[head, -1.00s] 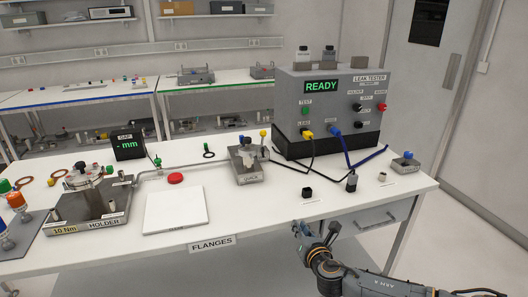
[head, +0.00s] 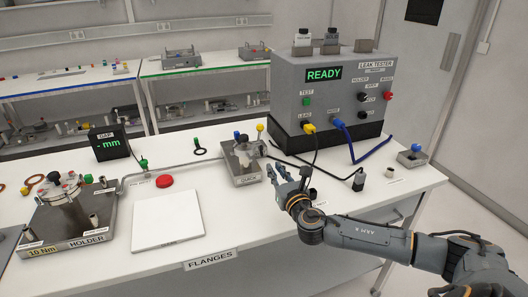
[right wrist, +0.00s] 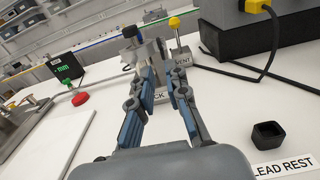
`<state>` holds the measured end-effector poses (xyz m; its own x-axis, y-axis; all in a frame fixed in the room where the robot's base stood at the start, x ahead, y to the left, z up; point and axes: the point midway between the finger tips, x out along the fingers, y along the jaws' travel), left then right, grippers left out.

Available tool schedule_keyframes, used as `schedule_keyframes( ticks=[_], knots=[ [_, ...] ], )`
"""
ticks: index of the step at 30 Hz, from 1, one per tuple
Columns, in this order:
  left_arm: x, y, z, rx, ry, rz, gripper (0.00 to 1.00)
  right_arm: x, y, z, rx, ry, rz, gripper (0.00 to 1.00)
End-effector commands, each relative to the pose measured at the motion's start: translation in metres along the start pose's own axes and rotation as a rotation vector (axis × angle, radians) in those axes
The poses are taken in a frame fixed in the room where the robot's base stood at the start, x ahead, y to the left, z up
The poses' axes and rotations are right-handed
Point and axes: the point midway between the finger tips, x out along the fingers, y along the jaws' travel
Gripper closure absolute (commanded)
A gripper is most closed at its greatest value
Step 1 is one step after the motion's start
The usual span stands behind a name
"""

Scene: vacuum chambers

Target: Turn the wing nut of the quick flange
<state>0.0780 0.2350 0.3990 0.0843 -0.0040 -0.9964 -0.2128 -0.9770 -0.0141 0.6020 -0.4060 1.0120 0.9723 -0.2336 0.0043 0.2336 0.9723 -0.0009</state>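The quick flange (head: 246,156) is a metallic clamp assembly on a small grey base marked QUICK (head: 247,180), near the table's middle. A pipe joins it from the left. Its wing nut is too small to make out clearly. My right gripper (head: 290,173) is over the table, just right of and nearer than the flange, pointing toward it. In the right wrist view my right gripper (right wrist: 164,82) has its two fingers apart with nothing between them. The flange (right wrist: 147,55) shows beyond the fingertips, partly hidden by them. My left gripper is not in view.
A yellow-knobbed vent valve (right wrist: 178,45) stands right beside the flange. The leak tester (head: 327,100) with its cables is behind and right. A small black holder (right wrist: 268,134) is near the gripper.

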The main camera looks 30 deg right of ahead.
Motion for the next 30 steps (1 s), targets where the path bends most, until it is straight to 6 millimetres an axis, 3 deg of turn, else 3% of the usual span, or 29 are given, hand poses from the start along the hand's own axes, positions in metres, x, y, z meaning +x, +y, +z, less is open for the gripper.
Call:
schedule_keyframes(
  ticks=[5, 13, 17, 28, 30],
  knots=[
    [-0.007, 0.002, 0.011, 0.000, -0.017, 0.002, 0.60, 0.040, 0.001, 0.002, 0.003, -0.002, -0.002, 0.85],
    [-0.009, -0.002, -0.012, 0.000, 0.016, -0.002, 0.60, 0.082, 0.000, 0.000, 0.002, 0.000, -0.001, 0.85],
    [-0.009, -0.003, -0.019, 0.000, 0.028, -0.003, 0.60, 0.092, 0.000, 0.000, 0.001, 0.001, 0.000, 0.85],
    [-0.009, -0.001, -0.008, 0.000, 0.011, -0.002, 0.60, 0.096, 0.000, -0.001, 0.001, 0.001, 0.000, 0.85],
    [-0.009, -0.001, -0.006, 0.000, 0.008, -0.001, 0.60, 0.096, 0.000, -0.001, 0.001, 0.001, 0.000, 0.99]
  ],
)
